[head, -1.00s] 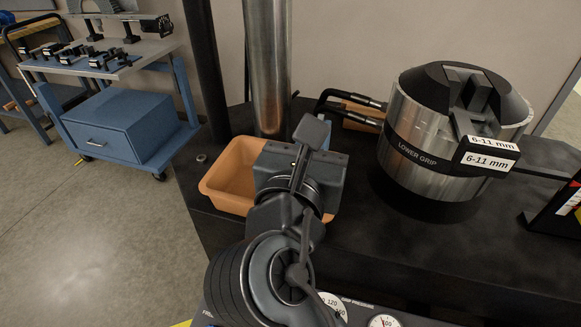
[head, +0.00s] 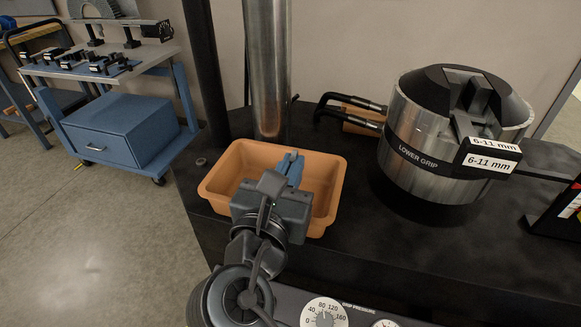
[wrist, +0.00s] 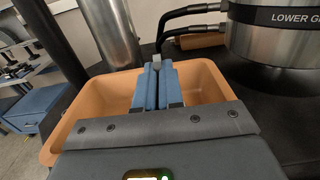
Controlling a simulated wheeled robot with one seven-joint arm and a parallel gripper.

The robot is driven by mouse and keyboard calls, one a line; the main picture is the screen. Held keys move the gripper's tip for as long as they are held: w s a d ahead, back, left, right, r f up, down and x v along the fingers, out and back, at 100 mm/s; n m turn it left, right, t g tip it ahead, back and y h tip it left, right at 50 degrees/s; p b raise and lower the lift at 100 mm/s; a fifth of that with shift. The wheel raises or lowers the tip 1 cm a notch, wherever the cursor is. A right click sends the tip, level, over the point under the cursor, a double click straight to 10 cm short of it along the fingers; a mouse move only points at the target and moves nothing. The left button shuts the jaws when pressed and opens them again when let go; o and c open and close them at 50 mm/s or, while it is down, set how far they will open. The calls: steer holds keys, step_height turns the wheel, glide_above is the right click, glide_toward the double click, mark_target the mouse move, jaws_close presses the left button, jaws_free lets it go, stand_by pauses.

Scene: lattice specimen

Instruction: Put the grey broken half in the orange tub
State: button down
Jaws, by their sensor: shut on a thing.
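The orange tub (head: 325,164) stands on the black machine base, in front of the steel column. It also fills much of the wrist view (wrist: 206,80). My gripper (head: 291,166), with blue fingers, is over the tub and points toward its far wall. In the wrist view my gripper (wrist: 157,76) is shut on a small grey piece, the grey broken half (wrist: 157,61), which shows just past the fingertips. Most of the piece is hidden by the fingers. I cannot tell its exact height above the tub floor. The visible tub floor looks empty.
The steel column (head: 268,70) and a black post (head: 205,70) rise close behind the tub. The round lower grip (head: 425,140) stands to the right, with black hoses (head: 345,105) at its left. A blue cart (head: 120,130) is at the left.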

steer(key=c, duration=1.3)
jaws_free()
steer(key=shift+o, duration=0.2)
steer(key=v, duration=1.2)
steer(key=shift+b, duration=0.4)
steer(key=shift+r, duration=0.1)
